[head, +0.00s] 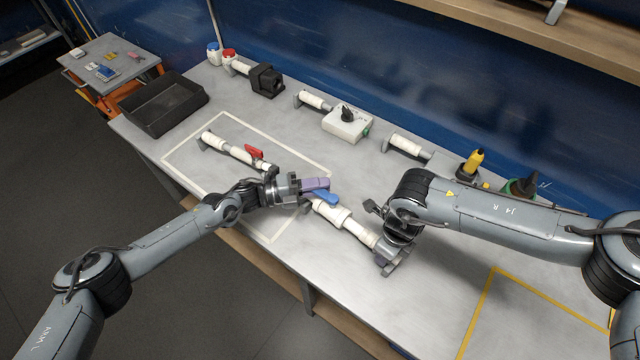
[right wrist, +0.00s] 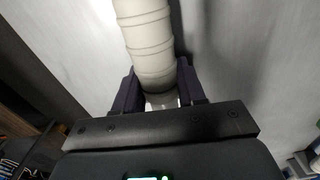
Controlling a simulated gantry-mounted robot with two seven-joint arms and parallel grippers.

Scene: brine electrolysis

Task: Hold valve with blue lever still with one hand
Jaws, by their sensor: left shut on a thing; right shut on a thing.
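The valve with blue lever is part of a white pipe line on the grey table. Its blue lever (head: 325,199) shows just right of my left gripper (head: 314,190), which hides much of the valve body. My left gripper is shut on the valve, its purple finger beside the lever. The white pipe (head: 352,226) runs from the valve down to the right. My right gripper (head: 380,245) is shut on the pipe's right end. In the right wrist view the pipe (right wrist: 146,40) lies between the dark fingers of my right gripper (right wrist: 157,92).
A black tray (head: 163,104) stands at the left. The yellow-marked table area (head: 535,315) at front right is clear.

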